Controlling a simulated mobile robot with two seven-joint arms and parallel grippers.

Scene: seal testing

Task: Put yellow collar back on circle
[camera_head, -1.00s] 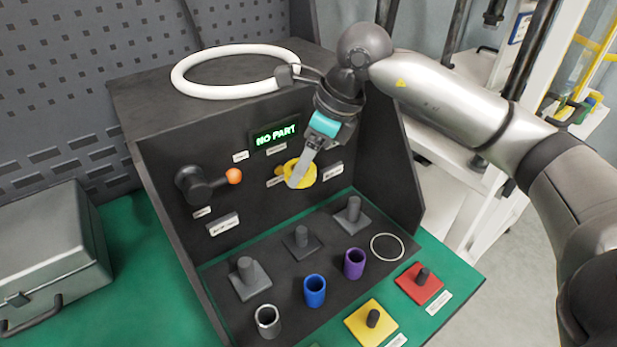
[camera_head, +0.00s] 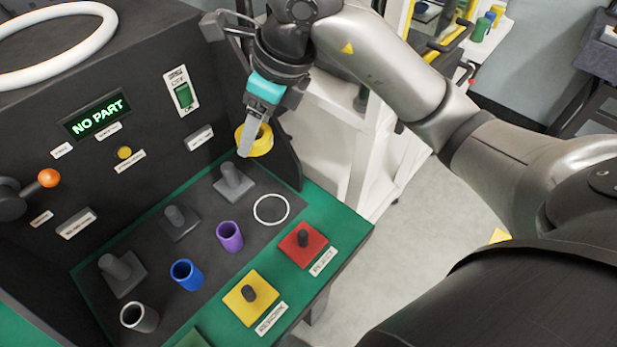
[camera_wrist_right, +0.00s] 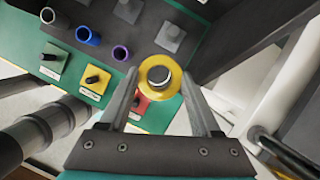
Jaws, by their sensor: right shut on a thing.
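The yellow collar (camera_head: 256,141) is held in my right gripper (camera_head: 252,135), in the air near the right side wall of the test station. It also shows in the right wrist view (camera_wrist_right: 160,77) as a yellow ring between the two fingers, with a grey round centre. The white circle (camera_head: 271,209) is an empty outline on the dark strip of the station, below and to the right of the held collar in the head view. In the right wrist view I cannot make out the circle. My left gripper is not in view.
Beside the circle stand a purple collar (camera_head: 230,236), a blue collar (camera_head: 187,274) and a grey collar (camera_head: 139,316). Grey pegs (camera_head: 233,182) stand behind them. A red pad (camera_head: 303,244) and a yellow pad (camera_head: 250,298) with dark pegs lie in front. The display (camera_head: 97,115) reads "NO PART".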

